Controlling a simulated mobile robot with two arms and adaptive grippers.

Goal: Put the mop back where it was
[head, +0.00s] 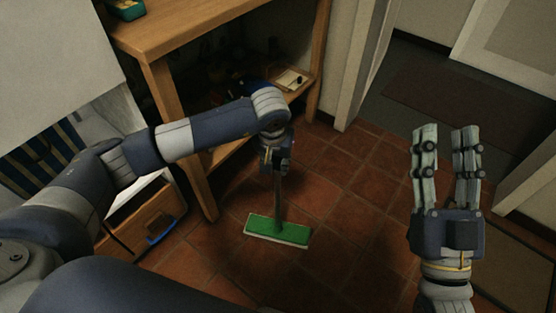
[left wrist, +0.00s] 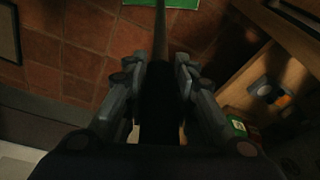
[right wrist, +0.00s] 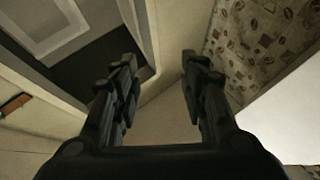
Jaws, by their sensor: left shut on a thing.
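The mop has a flat green head (head: 278,231) with a pale edge and a dark handle. In the head view its head is low at the tiled floor, beside the front leg of the wooden shelf unit; I cannot tell if it touches. My left gripper (head: 277,165) is shut on the handle, which stands roughly upright. In the left wrist view the handle (left wrist: 160,35) runs between the fingers (left wrist: 160,75) and a corner of the green head (left wrist: 180,3) shows at the top. My right gripper (head: 446,135) is open, empty and raised at the right; its fingers also show apart in the right wrist view (right wrist: 160,75).
The wooden shelf unit (head: 160,45) stands close behind my left arm, with items on its lower shelf. A wooden drawer with a blue handle (head: 162,228) is at the left. A doorway with a dark mat (head: 450,95) is at the upper right. Tiled floor (head: 350,225) is clear right of the mop.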

